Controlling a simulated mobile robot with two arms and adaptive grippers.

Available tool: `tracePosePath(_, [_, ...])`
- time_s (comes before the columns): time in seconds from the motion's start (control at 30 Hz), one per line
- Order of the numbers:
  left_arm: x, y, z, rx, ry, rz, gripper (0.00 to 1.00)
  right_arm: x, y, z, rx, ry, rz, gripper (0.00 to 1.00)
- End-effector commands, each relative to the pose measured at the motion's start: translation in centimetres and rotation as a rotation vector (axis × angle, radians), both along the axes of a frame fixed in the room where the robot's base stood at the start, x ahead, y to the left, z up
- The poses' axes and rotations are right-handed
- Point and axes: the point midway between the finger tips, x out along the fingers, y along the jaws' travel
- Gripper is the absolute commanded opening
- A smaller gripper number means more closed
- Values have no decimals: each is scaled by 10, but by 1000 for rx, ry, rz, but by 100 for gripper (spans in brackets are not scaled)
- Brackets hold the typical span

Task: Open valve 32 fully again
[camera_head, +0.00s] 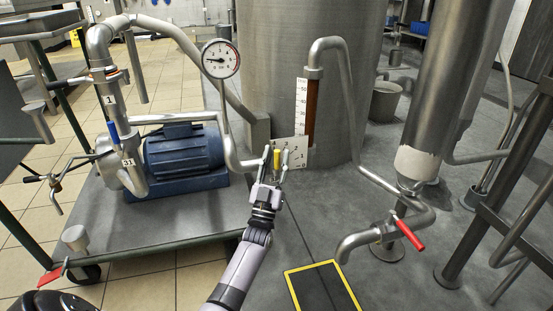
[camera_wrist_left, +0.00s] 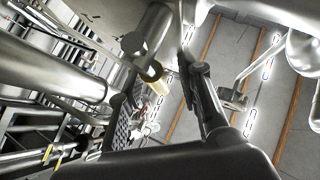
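A short yellow handle (camera_head: 277,160) stands upright at the foot of the large steel tank, in front of a pale plate (camera_head: 297,150) with small marks. No number 32 is legible, so I cannot confirm which valve this is. My left gripper (camera_head: 275,156) reaches up to it from below, with one finger on each side of the handle. The fingers are apart, with visible gaps beside the handle. In the left wrist view a pale yellow piece (camera_wrist_left: 158,84) shows near the dark fingers. My right gripper is not in view.
A blue motor pump (camera_head: 184,155) stands on a cart at left, with pipes labelled 1 and 31. A pressure gauge (camera_head: 220,59) and a scaled sight tube (camera_head: 311,112) are near the tank. A red-handled valve (camera_head: 409,235) is at right. A yellow-framed floor panel (camera_head: 322,288) lies in front.

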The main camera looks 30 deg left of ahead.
Motion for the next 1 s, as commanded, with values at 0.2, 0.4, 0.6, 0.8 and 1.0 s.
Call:
tracePosePath(0.2, [0,0,0,1,0,0,35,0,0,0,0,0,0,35])
tracePosePath(0.4, [-6,-2,-7,0,2,-1,35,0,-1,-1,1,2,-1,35])
tracePosePath(0.6, [-33,-10,-33,0,5,0,35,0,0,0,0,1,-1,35])
tracePosePath(0.8, [-63,-19,-61,0,4,0,35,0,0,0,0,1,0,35])
tracePosePath(1.0, [-81,-24,-77,0,2,-1,35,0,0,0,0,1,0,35])
